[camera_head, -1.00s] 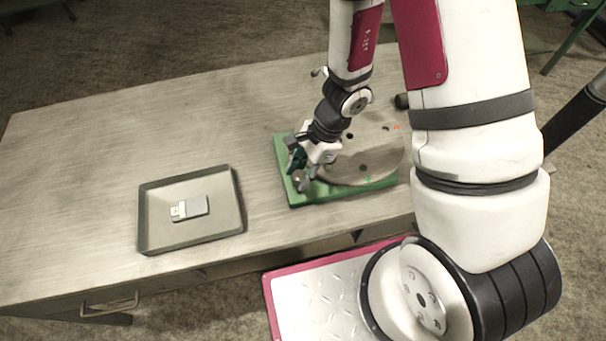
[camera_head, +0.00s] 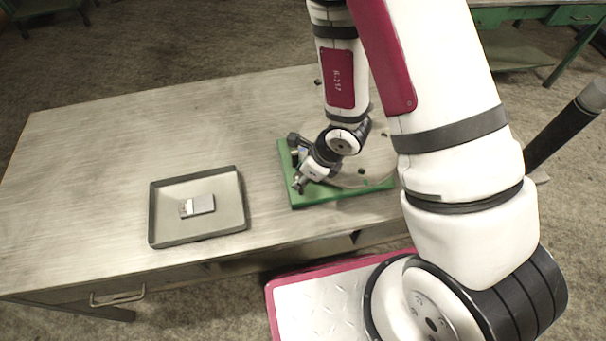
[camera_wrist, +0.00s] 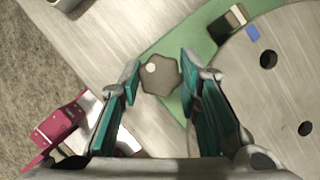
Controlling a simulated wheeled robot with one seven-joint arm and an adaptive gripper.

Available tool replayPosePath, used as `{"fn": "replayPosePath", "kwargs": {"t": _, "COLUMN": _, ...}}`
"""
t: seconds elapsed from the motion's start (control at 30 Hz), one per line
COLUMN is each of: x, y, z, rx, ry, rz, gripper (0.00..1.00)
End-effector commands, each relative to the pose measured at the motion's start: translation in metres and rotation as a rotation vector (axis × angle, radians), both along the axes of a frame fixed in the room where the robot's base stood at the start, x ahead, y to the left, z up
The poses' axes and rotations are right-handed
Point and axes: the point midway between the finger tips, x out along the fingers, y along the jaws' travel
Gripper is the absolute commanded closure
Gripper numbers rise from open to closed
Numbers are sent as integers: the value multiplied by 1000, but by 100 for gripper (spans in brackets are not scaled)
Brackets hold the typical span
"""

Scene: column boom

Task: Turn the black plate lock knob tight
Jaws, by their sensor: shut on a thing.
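The plate lock knob (camera_wrist: 160,76) shows in the wrist view as a lobed, dark grey-brown disc with a pale round spot. It sits over the green base (camera_wrist: 205,40) near its edge. My gripper (camera_wrist: 160,68) has its teal-padded fingers on either side of the knob and is shut on it. In the head view my gripper (camera_head: 299,183) is low over the front left part of the green base (camera_head: 330,197); the knob is mostly hidden there. The round grey plate (camera_head: 378,165) with holes lies on the base, partly behind my arm.
A shallow grey tray (camera_head: 243,205) holding a small grey-and-white item (camera_head: 198,205) stands left of the base on the workbench (camera_head: 110,160). A small black-and-pale block (camera_wrist: 232,20) and a blue mark (camera_wrist: 252,33) are by the plate. The bench's left side is clear.

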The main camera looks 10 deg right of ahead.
Motion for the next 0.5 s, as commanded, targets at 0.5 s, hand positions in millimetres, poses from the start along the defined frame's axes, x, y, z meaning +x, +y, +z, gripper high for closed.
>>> {"fn": "replayPosePath", "kwargs": {"t": 0.5, "x": -1, "y": 0, "z": 0, "rx": -1, "ry": 1, "rz": -121, "gripper": 97}}
